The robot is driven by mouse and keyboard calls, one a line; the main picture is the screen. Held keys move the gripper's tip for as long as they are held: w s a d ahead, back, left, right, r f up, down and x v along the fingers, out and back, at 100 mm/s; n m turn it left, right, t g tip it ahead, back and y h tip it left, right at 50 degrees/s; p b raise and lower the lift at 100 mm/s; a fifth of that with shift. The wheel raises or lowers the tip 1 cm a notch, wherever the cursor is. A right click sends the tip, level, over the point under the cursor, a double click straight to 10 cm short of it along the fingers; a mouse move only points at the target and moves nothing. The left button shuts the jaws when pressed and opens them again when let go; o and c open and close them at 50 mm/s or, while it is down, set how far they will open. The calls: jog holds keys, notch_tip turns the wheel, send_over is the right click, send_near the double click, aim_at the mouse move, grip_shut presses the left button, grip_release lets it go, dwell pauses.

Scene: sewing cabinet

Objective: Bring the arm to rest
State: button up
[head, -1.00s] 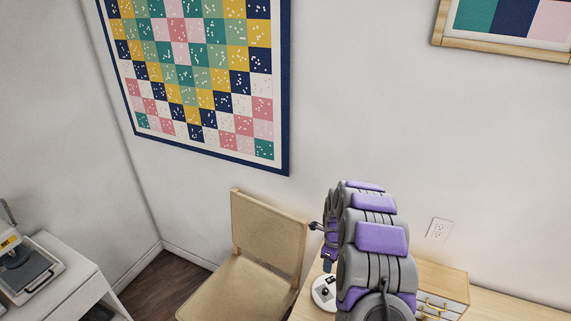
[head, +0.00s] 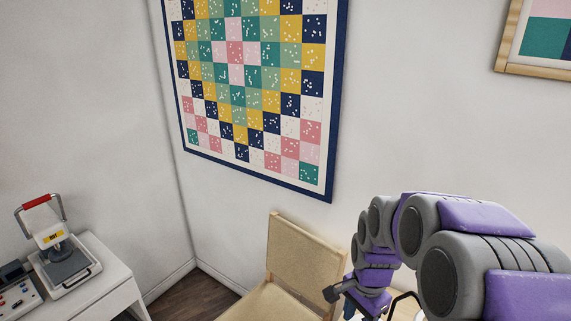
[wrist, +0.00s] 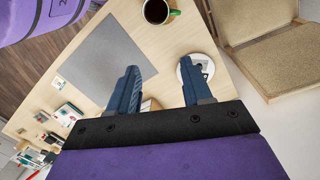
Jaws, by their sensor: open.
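My gripper (wrist: 160,85) is open in the wrist view, its two dark blue fingers apart with nothing between them. It points toward a light wooden table (wrist: 185,38), clear of the surface. In the head view my purple and grey arm reaches in from the lower right, bent, with my gripper (head: 340,296) at its far end beside the chair. The fingertips are small there.
A beige chair (head: 306,252) stands by the table. The table holds a grey mat (wrist: 103,62), a coffee mug (wrist: 158,11) and a white round dish (wrist: 186,72). A press machine (head: 62,255) sits on a white cabinet at left. A quilt (head: 255,90) hangs on the wall.

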jog(key=s+a+r+n+g+b, duration=0.1)
jog(key=s+n+b, duration=0.3)
jog(key=s+n, duration=0.7)
jog(key=s+a, duration=0.1)
jog(key=s, duration=1.3)
jog(key=shift+a+r+n, duration=0.15)
jog(key=shift+r+n, duration=0.1)
jog(key=shift+n, duration=0.15)
jog(key=shift+c, duration=0.6)
